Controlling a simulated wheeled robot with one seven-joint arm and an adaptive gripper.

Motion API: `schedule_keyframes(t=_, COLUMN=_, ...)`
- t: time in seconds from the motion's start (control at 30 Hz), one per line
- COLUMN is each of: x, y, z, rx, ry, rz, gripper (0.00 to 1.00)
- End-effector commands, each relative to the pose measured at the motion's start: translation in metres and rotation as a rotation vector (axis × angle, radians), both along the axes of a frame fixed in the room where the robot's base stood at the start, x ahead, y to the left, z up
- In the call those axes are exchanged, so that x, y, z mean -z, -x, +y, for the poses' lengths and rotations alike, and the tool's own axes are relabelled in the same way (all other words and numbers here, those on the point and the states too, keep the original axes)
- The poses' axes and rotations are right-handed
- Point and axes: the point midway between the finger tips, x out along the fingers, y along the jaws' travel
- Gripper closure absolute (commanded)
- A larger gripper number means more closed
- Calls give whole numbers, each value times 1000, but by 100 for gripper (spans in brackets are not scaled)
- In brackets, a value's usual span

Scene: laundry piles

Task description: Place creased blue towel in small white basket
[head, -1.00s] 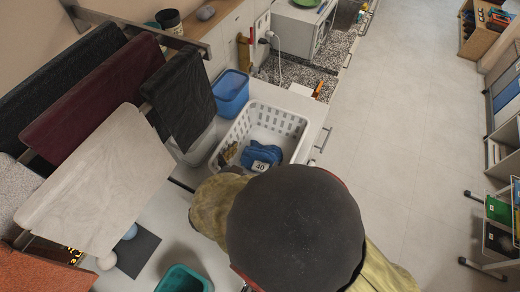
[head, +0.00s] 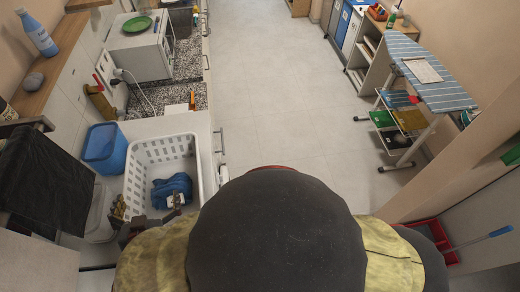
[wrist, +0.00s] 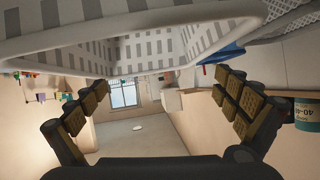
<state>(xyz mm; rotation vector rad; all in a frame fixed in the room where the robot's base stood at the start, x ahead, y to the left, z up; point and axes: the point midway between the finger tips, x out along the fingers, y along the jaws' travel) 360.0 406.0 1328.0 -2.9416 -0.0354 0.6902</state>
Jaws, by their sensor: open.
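The small white basket (head: 208,165) stands on the counter at the left in the head view, with slotted sides. The creased blue towel (head: 172,187) lies bunched inside it, near its front right. In the wrist view the basket's slotted wall (wrist: 140,50) fills the top of the picture. My gripper (wrist: 160,84) is open there, its padded fingers wide apart with nothing between them. In the head view, dark parts of my gripper show at the basket's near edge, close to the towel, partly hidden by my arm. I cannot tell whether they touch the towel.
A blue tub (head: 104,148) stands left of the basket. Dark cloth (head: 48,180) hangs at the far left. A white microwave with a green plate (head: 137,24) is farther back. The middle floor is clear.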

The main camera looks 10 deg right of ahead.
Motion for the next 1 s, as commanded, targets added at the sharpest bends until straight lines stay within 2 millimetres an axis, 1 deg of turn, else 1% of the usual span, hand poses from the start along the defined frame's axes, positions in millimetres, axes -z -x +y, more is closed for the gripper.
schedule_keyframes(t=0.03, x=-14, y=-17, z=1, rx=-14, ry=-53, rz=18, gripper=0)
schedule_keyframes(t=0.1, x=-31, y=-37, z=4, rx=-55, ry=-120, rz=48, gripper=0)
schedule_keyframes(t=0.17, x=-47, y=-52, z=4, rx=-92, ry=-171, rz=70, gripper=0)
schedule_keyframes(t=0.2, x=-58, y=-61, z=3, rx=-118, ry=-200, rz=82, gripper=0)
schedule_keyframes(t=0.33, x=-93, y=-83, z=-9, rx=-197, ry=-274, rz=118, gripper=0)
schedule_keyframes(t=0.47, x=-126, y=-95, z=-33, rx=-268, ry=-308, rz=150, gripper=0)
schedule_keyframes(t=0.5, x=-135, y=-97, z=-43, rx=-287, ry=-314, rz=160, gripper=0)
schedule_keyframes(t=0.57, x=-146, y=-98, z=-59, rx=-314, ry=-311, rz=176, gripper=0)
schedule_keyframes(t=0.67, x=-162, y=-95, z=-91, rx=-347, ry=-294, rz=204, gripper=0)
schedule_keyframes(t=0.7, x=-168, y=-93, z=-105, rx=-356, ry=-282, rz=216, gripper=0)
schedule_keyframes(t=0.77, x=-173, y=-87, z=-128, rx=-366, ry=-257, rz=238, gripper=0)
schedule_keyframes(t=0.8, x=-175, y=-82, z=-144, rx=-367, ry=-239, rz=255, gripper=0)
schedule_keyframes(t=0.87, x=-178, y=-74, z=-169, rx=-364, ry=-206, rz=281, gripper=0)
schedule_keyframes(t=0.9, x=-179, y=-67, z=-187, rx=-357, ry=-183, rz=301, gripper=0)
schedule_keyframes(t=0.97, x=-179, y=-55, z=-215, rx=-340, ry=-143, rz=332, gripper=0)
schedule_keyframes(t=1.0, x=-177, y=-46, z=-234, rx=-324, ry=-116, rz=357, gripper=0)
